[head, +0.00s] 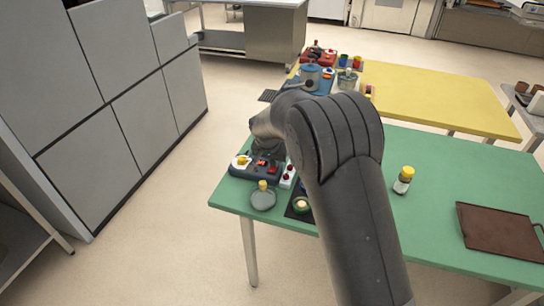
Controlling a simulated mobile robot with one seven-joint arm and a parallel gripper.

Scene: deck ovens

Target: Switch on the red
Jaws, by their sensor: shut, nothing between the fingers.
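A dark switch panel (264,177) lies near the left end of the green table. It carries a yellow piece (242,160) on white at its left and red parts (272,170) at its middle and right. I cannot tell which way the red switch is set. My gripper (264,157) points down just above the panel, close to the red parts. It is shut and empty, small in view and partly merged with the dark panel. I cannot tell whether it touches. A white strip with red buttons (289,175) stands right of the panel, partly beside my arm.
On the green table (420,217) are a grey-green rounded jar (263,199), a small green-rimmed item (301,205), a yellow-capped shaker (403,181) and a brown tray (500,230). A yellow table (430,97) with blue and red items stands behind. Grey cabinets (90,140) stand left, with clear floor between.

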